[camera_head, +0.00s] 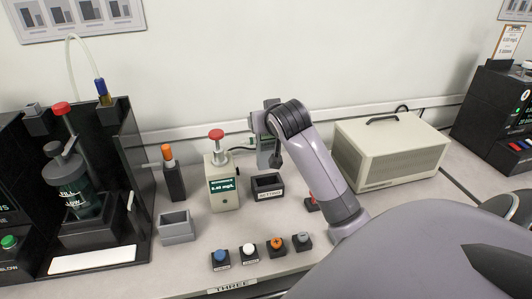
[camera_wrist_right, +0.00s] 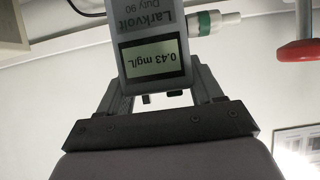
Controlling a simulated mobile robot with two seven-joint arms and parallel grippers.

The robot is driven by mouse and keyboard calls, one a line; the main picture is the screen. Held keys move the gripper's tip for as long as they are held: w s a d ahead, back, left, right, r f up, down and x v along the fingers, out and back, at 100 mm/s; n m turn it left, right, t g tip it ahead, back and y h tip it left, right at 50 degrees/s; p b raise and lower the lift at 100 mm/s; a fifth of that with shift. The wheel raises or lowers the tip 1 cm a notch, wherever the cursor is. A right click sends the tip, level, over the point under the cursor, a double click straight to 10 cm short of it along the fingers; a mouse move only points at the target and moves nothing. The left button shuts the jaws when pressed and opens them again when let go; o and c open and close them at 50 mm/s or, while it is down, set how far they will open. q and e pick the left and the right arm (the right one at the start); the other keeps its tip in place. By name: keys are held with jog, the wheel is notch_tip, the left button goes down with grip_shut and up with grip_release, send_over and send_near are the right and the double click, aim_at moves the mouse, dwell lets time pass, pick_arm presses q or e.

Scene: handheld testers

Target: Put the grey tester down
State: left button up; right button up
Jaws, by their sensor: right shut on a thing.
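The grey tester (camera_head: 264,152) is held by my right gripper (camera_head: 267,124) behind the black open holder (camera_head: 268,187) in the head view. In the right wrist view the grey tester (camera_wrist_right: 153,50) sits between the two fingers of my right gripper (camera_wrist_right: 160,85). Its display reads 0.43 mg/L, upside down in that view, and a white and green connector (camera_wrist_right: 212,22) sticks out of its side. I cannot tell whether the tester touches the bench. My left gripper is not in view.
A grey open holder (camera_head: 177,228) is front left. Several push buttons (camera_head: 249,252) line the front. A beige box (camera_head: 389,154) stands right, a black apparatus (camera_head: 134,175) left.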

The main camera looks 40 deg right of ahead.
aim_at(266, 149)
notch_tip(266, 149, down, 9)
jog(key=shift+r+b, duration=0.1)
jog(key=shift+b, duration=0.35)
jog(key=o, duration=1.5)
jog(key=shift+f, duration=0.2)
jog(key=shift+o, duration=0.2)
jog(key=shift+r, duration=0.1)
jog(key=shift+r, duration=0.15)
jog(key=p+v, duration=0.1)
jog(key=v, duration=1.1)
jog(key=shift+s, duration=0.1)
